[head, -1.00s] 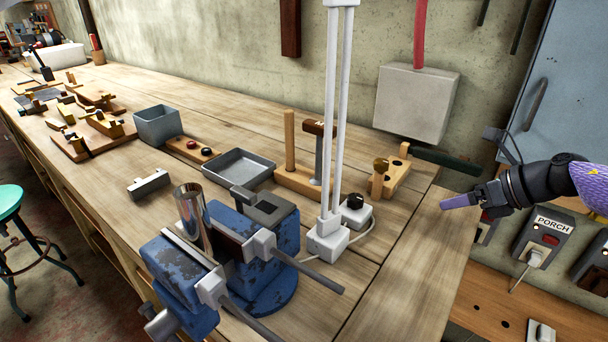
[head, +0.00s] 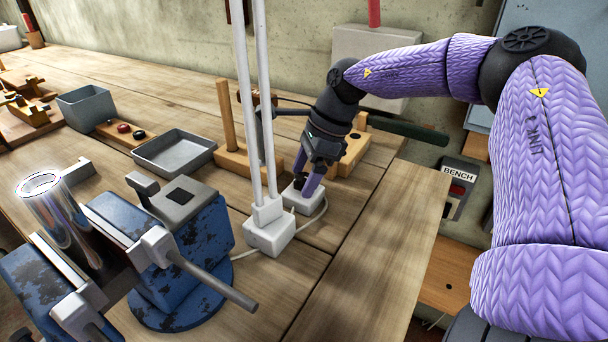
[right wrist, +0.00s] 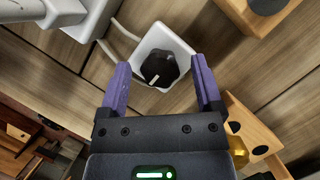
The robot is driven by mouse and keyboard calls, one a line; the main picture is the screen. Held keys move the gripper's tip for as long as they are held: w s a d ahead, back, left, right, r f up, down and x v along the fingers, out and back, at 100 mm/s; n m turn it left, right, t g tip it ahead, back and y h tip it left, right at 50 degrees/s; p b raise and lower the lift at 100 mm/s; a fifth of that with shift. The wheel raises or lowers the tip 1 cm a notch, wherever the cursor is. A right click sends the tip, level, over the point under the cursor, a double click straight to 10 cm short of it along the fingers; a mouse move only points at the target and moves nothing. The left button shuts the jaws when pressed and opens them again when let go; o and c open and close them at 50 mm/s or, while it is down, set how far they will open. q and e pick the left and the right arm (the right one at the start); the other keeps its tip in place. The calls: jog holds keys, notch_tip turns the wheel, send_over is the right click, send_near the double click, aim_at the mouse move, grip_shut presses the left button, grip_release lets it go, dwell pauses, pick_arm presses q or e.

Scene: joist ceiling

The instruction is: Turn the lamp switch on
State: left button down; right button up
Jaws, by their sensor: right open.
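The lamp switch is a small white box (head: 303,199) with a round black knob (right wrist: 160,69), on the bench beside the lamp's white base (head: 268,234). A cord runs along the bench by the box. In the wrist view a white mark on the knob points down and left. My right gripper (head: 307,185) reaches down over the switch box, with its purple fingers open. In the wrist view the fingers (right wrist: 159,66) lie on either side of the knob, with gaps to it. Contact cannot be told. The lamp's head is out of view. My left gripper is not in view.
A blue vise (head: 180,260) and a shiny metal cylinder (head: 62,222) stand to the left. Behind are a grey tray (head: 176,153) and wooden tool holders (head: 243,160). A switch labelled BENCH (head: 458,186) is on the wall at right.

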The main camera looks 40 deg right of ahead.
grip_shut()
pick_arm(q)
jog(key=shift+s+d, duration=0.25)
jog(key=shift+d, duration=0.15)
